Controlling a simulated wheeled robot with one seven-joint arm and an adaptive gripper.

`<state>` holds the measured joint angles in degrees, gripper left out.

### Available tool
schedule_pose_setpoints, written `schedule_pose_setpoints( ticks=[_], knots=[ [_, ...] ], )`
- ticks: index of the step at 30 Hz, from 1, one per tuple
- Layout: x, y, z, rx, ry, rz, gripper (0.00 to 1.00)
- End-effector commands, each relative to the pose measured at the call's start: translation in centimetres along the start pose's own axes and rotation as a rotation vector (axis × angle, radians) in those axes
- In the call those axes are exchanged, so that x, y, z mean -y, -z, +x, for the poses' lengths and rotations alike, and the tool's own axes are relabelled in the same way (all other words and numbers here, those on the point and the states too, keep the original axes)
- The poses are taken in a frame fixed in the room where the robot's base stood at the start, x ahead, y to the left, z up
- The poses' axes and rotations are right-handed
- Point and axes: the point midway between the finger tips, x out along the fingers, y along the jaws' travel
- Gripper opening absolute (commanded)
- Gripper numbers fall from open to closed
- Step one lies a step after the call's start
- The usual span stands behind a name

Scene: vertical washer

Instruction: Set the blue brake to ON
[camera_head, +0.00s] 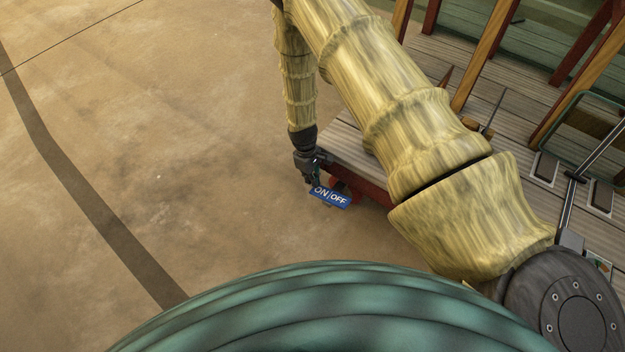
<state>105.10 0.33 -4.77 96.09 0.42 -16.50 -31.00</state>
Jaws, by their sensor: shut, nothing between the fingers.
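The blue brake (331,196) is a small blue pedal with white ON and OFF lettering, ON at its left end and OFF at its right. It sits low by a red wheel part (350,188) at the corner of a wooden cart. My gripper (315,183) is shut and empty, pointing down at the ON end of the pedal. It overlaps the upper edge of that end in the picture; I cannot tell whether it touches. Which way the pedal is tilted is too small to tell.
The wooden cart deck (350,146) with upright slats lies right of my gripper, partly hidden by my yellow-sleeved arm. A metal-framed item (580,150) stands on it at the right. The brown floor (170,150) at the left is clear, with a dark stripe.

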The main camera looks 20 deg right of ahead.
Motion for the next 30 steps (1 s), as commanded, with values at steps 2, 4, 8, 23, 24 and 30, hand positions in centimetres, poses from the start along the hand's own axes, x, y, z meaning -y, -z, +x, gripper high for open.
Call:
schedule_pose_setpoints(
  ticks=[2, 4, 8, 23, 24, 30],
  knots=[
    [0.0, -0.1, -1.5, 0.0, 0.0, 0.001, 0.0],
    [0.0, -0.1, -2.3, 0.0, 0.0, 0.002, 0.0],
    [-0.1, 0.1, -4.5, -0.003, -0.001, 0.002, 0.0],
    [0.0, 0.7, -11.6, -0.001, 0.0, 0.002, 0.0],
    [0.0, 0.7, -11.8, -0.001, 0.0, 0.002, 0.0],
    [0.0, 0.7, -12.1, 0.0, 0.0, 0.002, 0.0]
  ],
)
